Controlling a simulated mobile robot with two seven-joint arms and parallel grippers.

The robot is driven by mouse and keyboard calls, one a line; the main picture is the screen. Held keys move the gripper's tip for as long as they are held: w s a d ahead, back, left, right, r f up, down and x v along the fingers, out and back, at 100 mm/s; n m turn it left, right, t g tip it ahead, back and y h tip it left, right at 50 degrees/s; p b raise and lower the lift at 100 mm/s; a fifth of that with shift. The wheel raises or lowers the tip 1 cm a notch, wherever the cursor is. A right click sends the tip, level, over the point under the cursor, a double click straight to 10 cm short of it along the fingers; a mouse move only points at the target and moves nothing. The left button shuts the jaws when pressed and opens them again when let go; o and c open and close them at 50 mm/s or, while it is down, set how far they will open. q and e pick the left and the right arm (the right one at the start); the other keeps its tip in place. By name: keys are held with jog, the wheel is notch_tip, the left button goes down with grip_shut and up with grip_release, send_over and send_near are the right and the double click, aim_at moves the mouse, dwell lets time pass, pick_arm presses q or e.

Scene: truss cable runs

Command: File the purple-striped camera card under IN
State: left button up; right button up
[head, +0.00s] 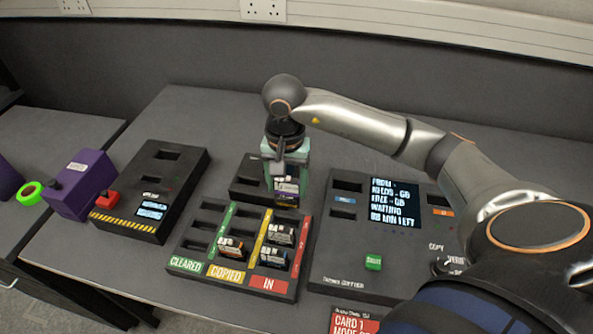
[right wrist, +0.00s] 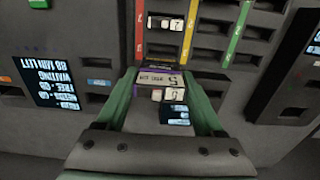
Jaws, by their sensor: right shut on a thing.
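The card (head: 287,187) with a purple stripe and white label is between the fingers of my right gripper (head: 286,165). The right wrist view shows it between the green fingers (right wrist: 165,100), label facing up. It is over the small black unit behind the rack; I cannot tell whether it touches it. The rack (head: 190,240) has columns marked CLEARED, COPIED and IN. Two cards sit in the IN column (head: 268,284): one farther back (head: 282,235), one nearer the front (head: 273,257). An orange-striped card (head: 231,247) sits in the COPIED column. My left gripper is not in view.
A copier unit (head: 330,265) with a lit screen and green button stands right of the rack. The small black unit (head: 246,187) is behind the rack. A black-and-yellow-edged box (head: 165,185) and purple box (head: 83,185) stand left. Grey tabletop behind is clear.

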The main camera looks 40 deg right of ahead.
aim_at(286, 204)
jog(key=shift+w+a+f, duration=0.15)
jog(key=shift+w+f, duration=0.05)
jog(key=shift+w, duration=0.05)
jog(key=shift+s+f+b, duration=0.1)
jog(key=shift+f+b, duration=0.5)
jog(key=shift+f, duration=0.25)
notch_tip(286, 204, down, 4)
jog(key=b, duration=0.2)
jog(key=shift+r+b, duration=0.15)
jog(key=shift+b, duration=0.2)
jog(key=shift+f, duration=0.3)
jog(key=shift+b, duration=0.8)
jog(key=shift+f+b, duration=1.65)
jog(key=shift+b, duration=0.5)
dwell(1.3)
jog(key=o, duration=1.4)
